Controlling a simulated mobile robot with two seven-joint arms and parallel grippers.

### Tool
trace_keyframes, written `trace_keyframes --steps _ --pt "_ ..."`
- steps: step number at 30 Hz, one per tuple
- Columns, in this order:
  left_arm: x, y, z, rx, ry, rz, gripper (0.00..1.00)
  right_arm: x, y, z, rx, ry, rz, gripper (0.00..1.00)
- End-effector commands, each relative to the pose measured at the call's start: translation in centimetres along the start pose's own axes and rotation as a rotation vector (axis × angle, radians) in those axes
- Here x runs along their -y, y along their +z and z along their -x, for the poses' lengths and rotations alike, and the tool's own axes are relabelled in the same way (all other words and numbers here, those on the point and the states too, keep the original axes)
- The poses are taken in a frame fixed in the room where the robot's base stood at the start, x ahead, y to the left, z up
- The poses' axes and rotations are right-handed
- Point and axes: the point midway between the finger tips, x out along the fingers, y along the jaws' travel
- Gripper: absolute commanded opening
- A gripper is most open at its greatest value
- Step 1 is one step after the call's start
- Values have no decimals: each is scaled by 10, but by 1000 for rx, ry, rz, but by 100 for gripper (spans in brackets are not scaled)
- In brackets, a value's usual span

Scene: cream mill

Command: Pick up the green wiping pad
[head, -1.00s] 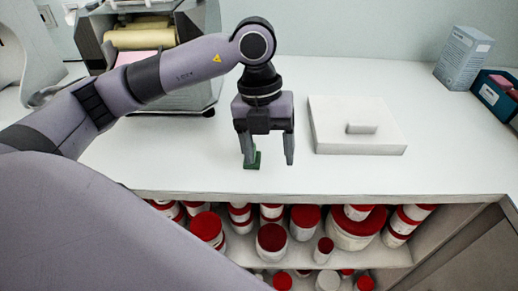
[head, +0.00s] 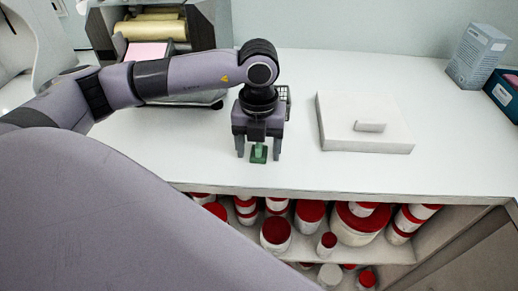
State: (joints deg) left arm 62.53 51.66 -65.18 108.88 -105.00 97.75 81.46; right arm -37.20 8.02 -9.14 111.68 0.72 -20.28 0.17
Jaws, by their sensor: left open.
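The green wiping pad (head: 258,158) lies on the white counter, near its front edge. It is a small dark green base with a lighter green raised part on top. My left gripper (head: 258,156) points straight down over it. Its jaws are open, with one finger on each side of the pad's raised part. I cannot tell whether the fingers touch the pad. My right gripper does not show.
A white slab with a small block handle (head: 369,126) lies to the right on the counter (head: 440,165). A roller machine (head: 155,35) stands at the back left. A box (head: 477,55) stands at the back right. Red-lidded jars (head: 276,234) fill the shelf below.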

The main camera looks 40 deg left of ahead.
Motion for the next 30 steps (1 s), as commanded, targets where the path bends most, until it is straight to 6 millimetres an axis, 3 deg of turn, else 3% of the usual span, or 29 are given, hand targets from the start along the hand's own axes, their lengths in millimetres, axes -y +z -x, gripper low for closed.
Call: trace_keyframes --steps 2,7,20,26,30 --pt "0 0 0 0 0 0 65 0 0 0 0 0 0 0" --pt "0 0 0 0 0 0 10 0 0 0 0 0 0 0" --pt "1 1 7 2 -2 0 8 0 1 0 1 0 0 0" --pt "1 1 33 5 -4 -2 8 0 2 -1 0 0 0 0" --pt "2 1 70 7 -7 -1 8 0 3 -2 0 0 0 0"
